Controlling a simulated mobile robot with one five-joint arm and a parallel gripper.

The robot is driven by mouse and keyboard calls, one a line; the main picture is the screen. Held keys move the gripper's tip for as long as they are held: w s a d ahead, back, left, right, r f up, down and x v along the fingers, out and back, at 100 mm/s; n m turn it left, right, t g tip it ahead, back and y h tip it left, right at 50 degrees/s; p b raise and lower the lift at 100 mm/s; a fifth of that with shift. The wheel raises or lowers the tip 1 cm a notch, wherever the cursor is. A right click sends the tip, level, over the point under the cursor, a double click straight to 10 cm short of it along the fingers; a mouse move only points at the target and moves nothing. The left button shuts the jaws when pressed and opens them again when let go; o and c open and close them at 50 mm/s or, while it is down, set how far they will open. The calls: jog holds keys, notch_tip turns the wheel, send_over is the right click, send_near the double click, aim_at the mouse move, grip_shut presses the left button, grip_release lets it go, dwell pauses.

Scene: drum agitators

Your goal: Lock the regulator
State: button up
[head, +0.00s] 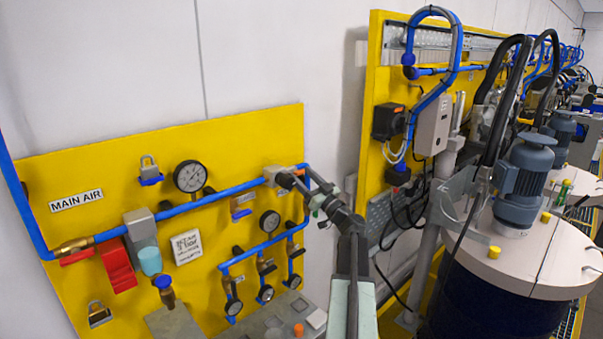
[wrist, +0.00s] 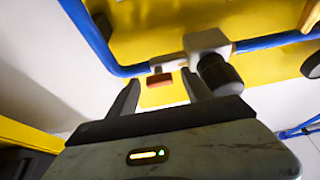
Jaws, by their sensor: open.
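The regulator, as best I can tell, is the grey block (head: 274,172) on the blue air pipe at the top right of the yellow panel, with a black knob. In the wrist view its grey body (wrist: 207,42) and black knob (wrist: 218,72) show close ahead, right of centre. My gripper (head: 303,188) is open and beside the block in the head view. In the wrist view my gripper (wrist: 160,90) has its fingers spread, with a small reddish-brown piece (wrist: 160,79) seen between them. The knob is by the right finger. Whether anything touches is unclear.
A second yellow frame (head: 374,70) and drums with motors (head: 525,180) stand to the right. White wall shows between the panels.

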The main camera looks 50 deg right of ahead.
jog(key=shift+w+r, duration=0.15)
jog(key=shift+w, duration=0.1)
grip_shut()
jog(key=shift+s, duration=0.1)
